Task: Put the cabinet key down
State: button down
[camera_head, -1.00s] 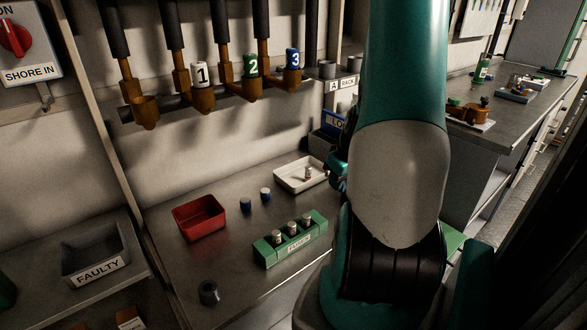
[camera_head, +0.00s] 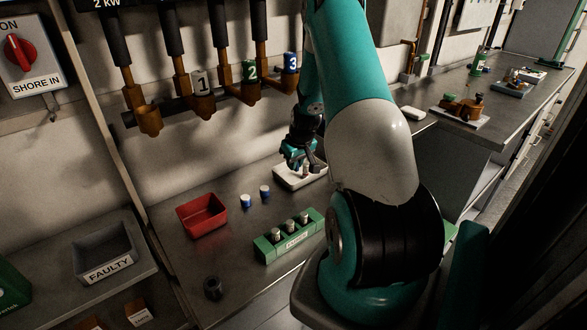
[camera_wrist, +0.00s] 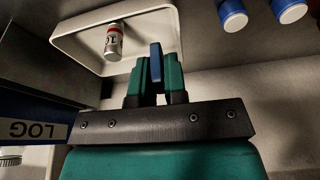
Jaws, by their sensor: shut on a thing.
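My gripper (camera_wrist: 155,82) is shut on a slim blue piece (camera_wrist: 155,60), which I take to be the cabinet key. It stands up between the teal fingertips in the wrist view, and the rest of it is hidden by the fingers. In the head view my gripper (camera_head: 305,160) is at the white tray (camera_head: 287,181), by its far side. The tray also shows in the wrist view (camera_wrist: 75,42), just beyond the fingertips. I cannot tell whether the key touches anything below it.
A small white cylinder with a red band (camera_wrist: 114,42) lies in the tray. Two blue-and-white cylinders (camera_head: 265,191), a red bin (camera_head: 203,216) and a green fuse block (camera_head: 290,238) stand on the bench. A blue LOG binder (camera_wrist: 35,120) is close by. Pipes hang above.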

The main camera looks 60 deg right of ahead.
notch_tip(320, 180, down, 3)
jog(key=shift+r+p, duration=0.1)
jog(key=shift+p, duration=0.3)
jog(key=shift+w+f+p, duration=0.2)
jog(key=shift+f+p, duration=0.1)
jog(key=shift+f, duration=0.15)
jog(key=shift+f+b, duration=0.3)
jog(key=shift+b, duration=0.15)
jog(key=c, duration=1.2)
grip_release()
jog(key=shift+o, duration=0.2)
